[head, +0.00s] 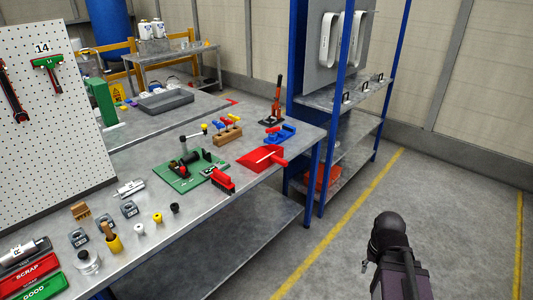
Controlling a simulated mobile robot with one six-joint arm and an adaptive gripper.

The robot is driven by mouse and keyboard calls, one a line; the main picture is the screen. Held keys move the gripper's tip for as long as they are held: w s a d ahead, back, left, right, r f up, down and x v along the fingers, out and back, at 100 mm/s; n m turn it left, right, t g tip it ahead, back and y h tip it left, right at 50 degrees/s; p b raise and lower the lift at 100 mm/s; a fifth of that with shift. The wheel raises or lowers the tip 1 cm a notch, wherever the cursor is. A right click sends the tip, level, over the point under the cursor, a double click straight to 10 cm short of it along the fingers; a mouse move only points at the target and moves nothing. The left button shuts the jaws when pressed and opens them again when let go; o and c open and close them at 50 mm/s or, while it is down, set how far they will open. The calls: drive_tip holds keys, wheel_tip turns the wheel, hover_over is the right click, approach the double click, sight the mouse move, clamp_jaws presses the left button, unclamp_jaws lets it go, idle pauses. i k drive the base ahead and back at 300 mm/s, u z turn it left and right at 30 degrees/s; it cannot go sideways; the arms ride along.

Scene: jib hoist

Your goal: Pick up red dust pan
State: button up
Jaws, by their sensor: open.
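The red dust pan (258,160) lies on the grey metal workbench (205,205), near its right front edge. Its wide pan faces left and back, and its short handle points right toward the bench edge. Nothing visible covers it. A dark part of my arm shows at the bottom right, over the floor and well apart from the dust pan. No gripper fingers show in the head view.
A red brush (222,180) and a green board (186,173) with parts lie left of the dust pan. A blue tool (281,135) and a wooden block (227,135) lie behind it. A blue-posted shelf (345,95) stands behind right. The floor (340,240) in front is clear.

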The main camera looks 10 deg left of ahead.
sight(261, 158)
drive_tip(key=u, duration=0.4)
drive_tip(key=i, duration=1)
drive_tip(key=u, duration=0.45)
